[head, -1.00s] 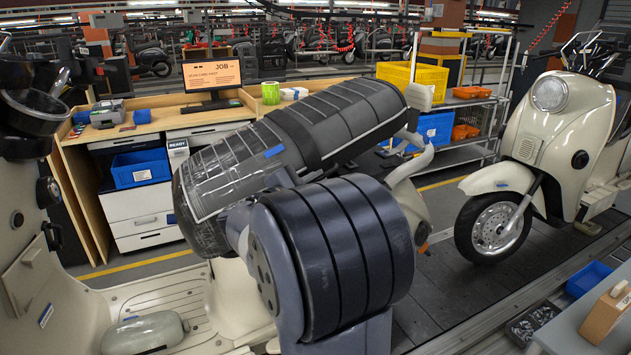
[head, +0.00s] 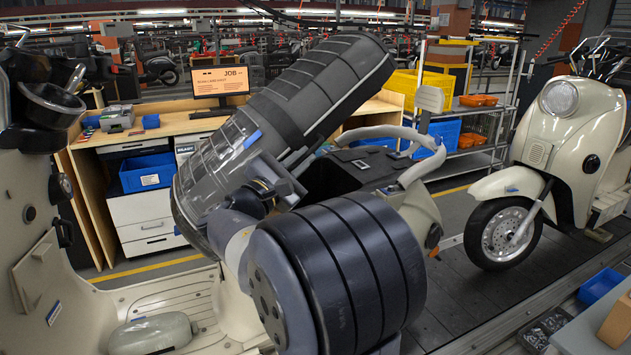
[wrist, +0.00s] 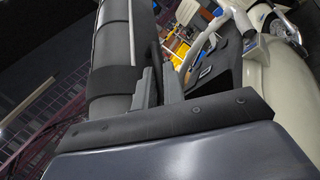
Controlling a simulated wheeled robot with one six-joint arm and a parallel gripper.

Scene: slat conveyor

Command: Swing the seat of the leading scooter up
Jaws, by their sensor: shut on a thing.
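The black seat (head: 305,90) of the leading scooter (head: 415,205) is tilted up steeply, its far end high and its lower left end partly wrapped in clear plastic. The dark top of the body under the seat (head: 352,165) is uncovered. My gripper (wrist: 160,88) is shut on the seat's edge; the seat also fills the left of the wrist view (wrist: 110,65). In the head view my gripper (head: 285,182) is at the seat's lower side, and its exact grip is partly hidden by my arm. My arm covers much of the scooter's side.
A second cream scooter (head: 570,145) stands behind on the slat conveyor (head: 455,290). A wooden desk with a monitor (head: 220,82) is beyond the seat. A shelf with yellow (head: 420,90) and blue crates is at the back. A side table (head: 590,325) is at lower right.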

